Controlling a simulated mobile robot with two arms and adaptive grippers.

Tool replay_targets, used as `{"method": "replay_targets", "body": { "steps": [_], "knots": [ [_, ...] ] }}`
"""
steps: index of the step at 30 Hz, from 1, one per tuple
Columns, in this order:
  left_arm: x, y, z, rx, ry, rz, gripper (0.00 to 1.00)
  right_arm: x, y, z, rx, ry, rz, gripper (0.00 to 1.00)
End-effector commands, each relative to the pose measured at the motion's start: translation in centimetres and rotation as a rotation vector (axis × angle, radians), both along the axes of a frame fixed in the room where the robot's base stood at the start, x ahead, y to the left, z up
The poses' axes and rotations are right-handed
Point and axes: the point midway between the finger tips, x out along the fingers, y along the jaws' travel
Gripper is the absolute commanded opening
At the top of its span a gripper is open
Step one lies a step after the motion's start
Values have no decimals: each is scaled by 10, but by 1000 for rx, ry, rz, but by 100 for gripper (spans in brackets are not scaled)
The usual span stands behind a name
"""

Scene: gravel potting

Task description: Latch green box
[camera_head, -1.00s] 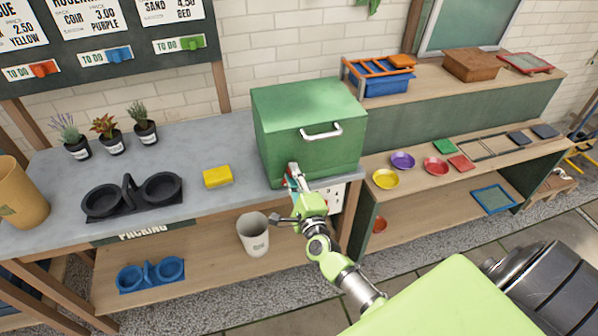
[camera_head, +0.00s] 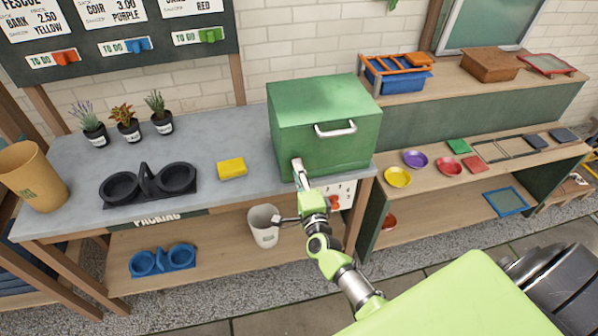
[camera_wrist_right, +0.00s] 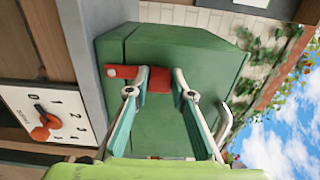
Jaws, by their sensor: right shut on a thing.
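The green box (camera_head: 325,120) stands shut on the right end of the grey worktop, with a pale bar handle (camera_head: 335,129) on its front. My right gripper (camera_head: 297,163) is at the lower left of the box front. In the right wrist view the box (camera_wrist_right: 180,50) fills the middle, and a red latch piece (camera_wrist_right: 117,71) lies against it. The right gripper's two fingers (camera_wrist_right: 161,78) are shut on this red latch, one on each side of its red part. Whether the latch is engaged cannot be told. My left gripper is not in view.
A white panel with a red knob and numbers (camera_wrist_right: 42,115) is below the worktop edge, close to my right gripper. A yellow sponge (camera_head: 232,168) and a black double holder (camera_head: 178,181) are on the worktop. A white bucket (camera_head: 262,226) stands on the shelf below.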

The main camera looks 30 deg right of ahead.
Motion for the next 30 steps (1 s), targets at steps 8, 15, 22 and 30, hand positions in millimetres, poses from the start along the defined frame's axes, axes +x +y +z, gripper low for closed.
{"method": "replay_targets", "body": {
  "steps": [8,15,22,30],
  "knots": [
    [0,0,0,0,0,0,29,1,-1,2,-5,-2,0,39],
    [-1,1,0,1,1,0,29,0,0,1,-2,-1,0,39],
    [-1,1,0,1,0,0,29,-24,6,-1,-1,1,1,39],
    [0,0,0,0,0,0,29,-78,18,-1,-3,2,0,39]
  ]
}}
